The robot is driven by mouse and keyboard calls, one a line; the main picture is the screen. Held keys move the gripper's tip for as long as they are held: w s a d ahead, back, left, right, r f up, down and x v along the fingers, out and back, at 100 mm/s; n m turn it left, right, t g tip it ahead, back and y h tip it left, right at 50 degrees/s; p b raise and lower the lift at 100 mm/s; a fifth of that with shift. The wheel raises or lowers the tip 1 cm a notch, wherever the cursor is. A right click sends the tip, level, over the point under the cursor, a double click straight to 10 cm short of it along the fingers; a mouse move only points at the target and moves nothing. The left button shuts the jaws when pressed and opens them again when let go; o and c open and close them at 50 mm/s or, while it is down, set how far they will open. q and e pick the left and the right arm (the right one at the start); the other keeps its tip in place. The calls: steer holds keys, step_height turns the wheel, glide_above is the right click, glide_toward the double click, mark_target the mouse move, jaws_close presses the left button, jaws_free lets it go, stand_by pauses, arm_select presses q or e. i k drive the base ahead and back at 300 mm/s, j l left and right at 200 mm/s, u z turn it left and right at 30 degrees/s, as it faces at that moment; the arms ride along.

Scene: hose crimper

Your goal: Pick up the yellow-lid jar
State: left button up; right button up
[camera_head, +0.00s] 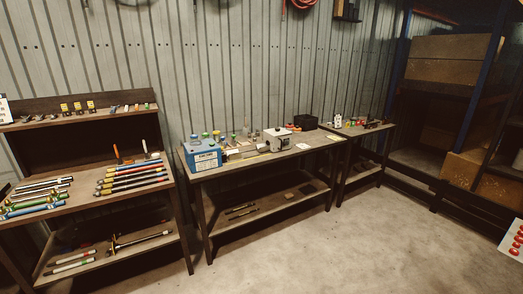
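Several small jars with coloured lids stand on the middle workbench (250,163). Another small group, with an orange-lid jar (289,126), stands farther right near a grey machine (277,138). Neither of my grippers is in view.
A left shelf unit (95,203) holds hoses and small parts. A smaller table (362,132) with small items stands right of the workbench. A rack with cardboard boxes (447,72) is at the right. The concrete floor (330,245) in front is clear.

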mark_target(217, 134)
steer(key=i+z, duration=0.3)
steer(key=i, duration=1.85)
steer(key=i+l+u, duration=0.15)
steer(key=i, duration=0.4)
steer(key=i+l+u, duration=0.15)
steer(key=i, duration=0.4)
steer(key=i+l+u, duration=0.15)
steer(key=i+u, duration=0.15)
steer(key=i, duration=0.15)
steer(key=i+l+u, duration=0.25)
steer(key=i, duration=0.15)
